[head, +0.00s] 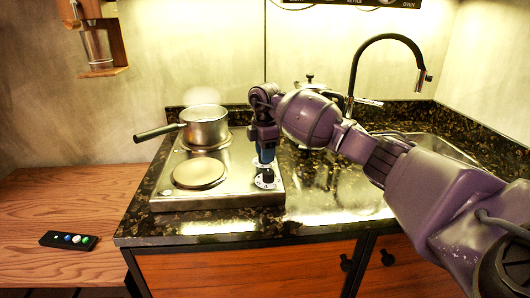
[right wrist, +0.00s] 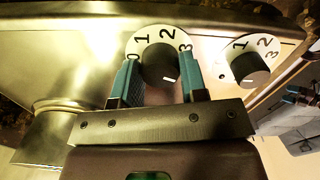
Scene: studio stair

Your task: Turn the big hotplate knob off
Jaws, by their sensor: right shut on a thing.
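The steel hotplate (head: 217,192) stands on the dark stone counter with two black knobs on its right side. My right gripper (head: 265,160) points down at the rear knob (right wrist: 160,64) and is shut on it, the blue-green fingers (right wrist: 160,80) on either side. That knob's dial shows 0, 1, 2 and 3; a white mark sits on the knob's lower edge in the wrist view. The front knob (head: 266,178) is free; it also shows in the right wrist view (right wrist: 250,68). The frames do not label which knob is the big plate's.
A steel pot (head: 205,127) stands on the rear plate, its handle pointing left. The front plate (head: 199,173) is bare. A kettle (head: 310,84), a black tap (head: 353,75) and the sink lie behind and right. A remote (head: 69,240) lies on the wooden surface left.

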